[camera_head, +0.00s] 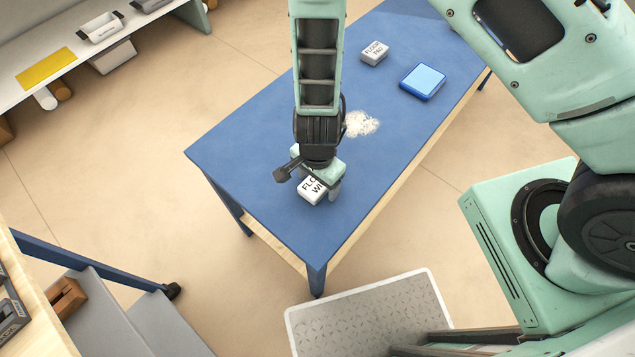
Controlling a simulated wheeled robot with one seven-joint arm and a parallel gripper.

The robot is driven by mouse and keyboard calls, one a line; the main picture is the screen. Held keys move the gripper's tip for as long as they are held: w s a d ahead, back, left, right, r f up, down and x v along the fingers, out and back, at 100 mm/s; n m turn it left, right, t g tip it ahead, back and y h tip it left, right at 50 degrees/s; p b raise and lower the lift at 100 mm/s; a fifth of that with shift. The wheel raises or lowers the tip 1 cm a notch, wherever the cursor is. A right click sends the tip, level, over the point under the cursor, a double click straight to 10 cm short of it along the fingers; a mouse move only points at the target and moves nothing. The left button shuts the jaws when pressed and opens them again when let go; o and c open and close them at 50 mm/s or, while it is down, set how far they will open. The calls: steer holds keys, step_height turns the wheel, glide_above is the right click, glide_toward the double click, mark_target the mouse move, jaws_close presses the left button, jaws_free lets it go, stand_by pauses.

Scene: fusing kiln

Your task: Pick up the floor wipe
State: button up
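The floor wipe (309,194) is a small white block with dark lettering, partly readable as "FLO... WI...". It lies on the blue table (240,160) near the table's near end. My gripper (318,192) is directly over it, pointing down, and hides its upper and right parts. One pale finger shows at the block's right side. The other finger is hidden, so I cannot tell whether the gripper touches the block or is closed on it.
On the same table are a white block marked "FLOOR PAD" (374,53), a blue square block (422,81) and a patch of white powder (361,123). A grey-topped step (370,315) stands on the floor below the near end. A shelf (60,85) with trays is upper left.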

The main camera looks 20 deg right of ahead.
steer(key=c, duration=0.9)
steer(key=shift+o, duration=0.2)
step_height(320, 180, up, 10)
steer(key=p, duration=0.2)
steer(key=shift+o, duration=0.3)
